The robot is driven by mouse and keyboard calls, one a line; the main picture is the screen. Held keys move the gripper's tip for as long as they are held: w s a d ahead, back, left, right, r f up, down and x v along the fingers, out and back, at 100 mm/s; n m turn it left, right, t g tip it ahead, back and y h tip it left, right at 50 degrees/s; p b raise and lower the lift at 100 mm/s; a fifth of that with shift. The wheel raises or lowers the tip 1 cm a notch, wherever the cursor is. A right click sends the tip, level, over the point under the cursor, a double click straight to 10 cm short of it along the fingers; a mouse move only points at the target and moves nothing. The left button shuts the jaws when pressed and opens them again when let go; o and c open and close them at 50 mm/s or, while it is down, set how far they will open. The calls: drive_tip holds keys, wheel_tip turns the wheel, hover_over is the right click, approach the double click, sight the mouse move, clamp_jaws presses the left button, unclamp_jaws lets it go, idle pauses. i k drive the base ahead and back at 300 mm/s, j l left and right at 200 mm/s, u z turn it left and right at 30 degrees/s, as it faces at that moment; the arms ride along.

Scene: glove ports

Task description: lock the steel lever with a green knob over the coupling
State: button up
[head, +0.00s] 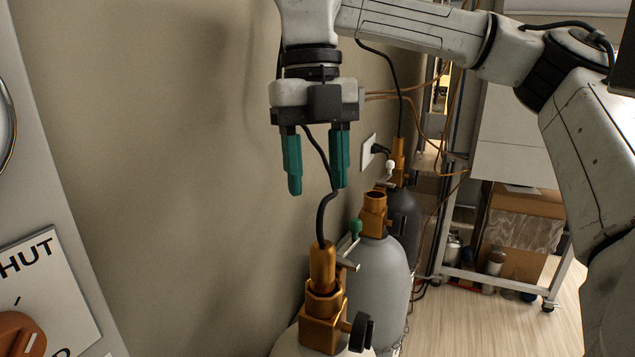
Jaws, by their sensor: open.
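The steel lever (345,248) with its green knob (355,227) points up and to the right beside the nearest brass coupling (322,266). The knob stands clear of the coupling, to its upper right. A black hose runs into the top of this coupling, which sits on a brass valve body (321,328) on the nearest cylinder. My gripper (318,188) has two green fingers pointing down. It is open, with nothing held between the fingers, and appears above the coupling and the knob in the picture. Its exact distance from them is hard to tell.
A grey cylinder (378,290) with an open brass fitting (374,205) stands behind. A darker one farther back has a white-knobbed lever (390,168). The beige wall (160,150) runs close on the left. A panel with an orange dial (18,335) is at lower left.

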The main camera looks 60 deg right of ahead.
sight(354, 242)
drive_tip(key=k, duration=1.5)
